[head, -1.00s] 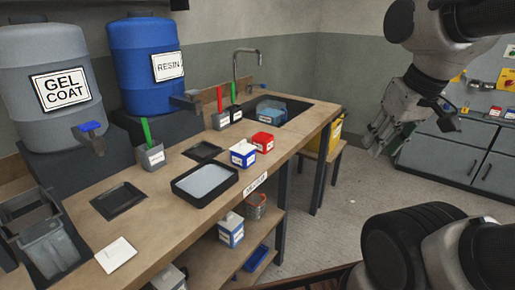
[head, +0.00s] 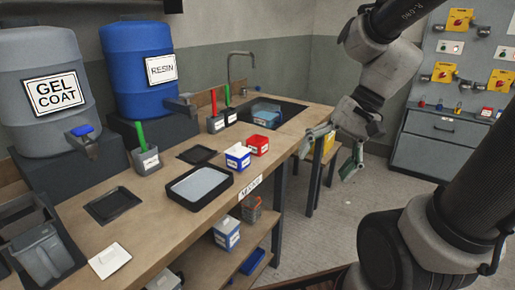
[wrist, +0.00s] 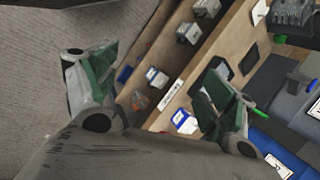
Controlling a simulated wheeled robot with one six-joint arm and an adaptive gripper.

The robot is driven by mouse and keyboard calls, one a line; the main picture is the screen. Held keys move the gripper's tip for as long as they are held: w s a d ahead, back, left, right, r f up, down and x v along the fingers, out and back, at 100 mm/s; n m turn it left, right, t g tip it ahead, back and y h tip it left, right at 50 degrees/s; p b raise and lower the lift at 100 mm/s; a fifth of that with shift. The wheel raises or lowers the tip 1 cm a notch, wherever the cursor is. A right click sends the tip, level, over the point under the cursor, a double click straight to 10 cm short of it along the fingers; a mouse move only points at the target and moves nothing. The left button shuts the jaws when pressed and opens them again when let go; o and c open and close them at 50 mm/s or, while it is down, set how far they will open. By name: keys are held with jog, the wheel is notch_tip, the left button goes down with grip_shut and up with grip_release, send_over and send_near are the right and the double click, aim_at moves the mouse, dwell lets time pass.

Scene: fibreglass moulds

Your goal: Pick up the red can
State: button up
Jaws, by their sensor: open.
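A small reddish can with grey parts (head: 251,209) stands on the lower shelf under the bench in the head view. It appears as an orange-red shape (wrist: 138,101) beside a blue-and-white box in the wrist view, small and unclear. My gripper (head: 335,152) is open and empty, in the air off the front edge of the bench, to the right of the can and higher in the picture. Its two green-padded fingers spread wide in the wrist view (wrist: 157,82), with the shelf and can seen between them. Nothing touches the can.
Another blue-and-white box (head: 227,233) stands beside the can. The floor (head: 320,225) right of the bench is clear.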

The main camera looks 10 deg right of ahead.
aim_at(264, 143)
jog(key=w+a+f+m+t+y, duration=0.2)
jog(key=w+a+m+y, duration=0.3)
jog(key=w, duration=0.4)
jog(key=w+a+f+m+t+y, duration=0.1)
jog(key=w+a+f+m+y, duration=0.2)
jog(key=w+m, duration=0.4)
jog(key=w+d+f+m+t, duration=0.2)
jog(key=w+f+m+t, duration=0.1)
jog(key=w, duration=0.2)
jog(key=w+d+f+m+t+h, duration=0.1)
jog(key=w+d+f+m+t, duration=0.1)
jog(key=w, duration=0.4)
jog(key=w+d+f+m+t, duration=0.3)
jog(key=w+m+t, duration=0.1)
jog(key=w+m, duration=0.1)
jog(key=shift+w+f+m+t, duration=0.4)
jog(key=shift+w, duration=0.15)
jog(key=shift+x, duration=0.95)
jog(key=x, duration=0.5)
jog(key=shift+w+d, duration=0.1)
jog(key=shift+w, duration=0.45)
jog(key=c, duration=1.2)
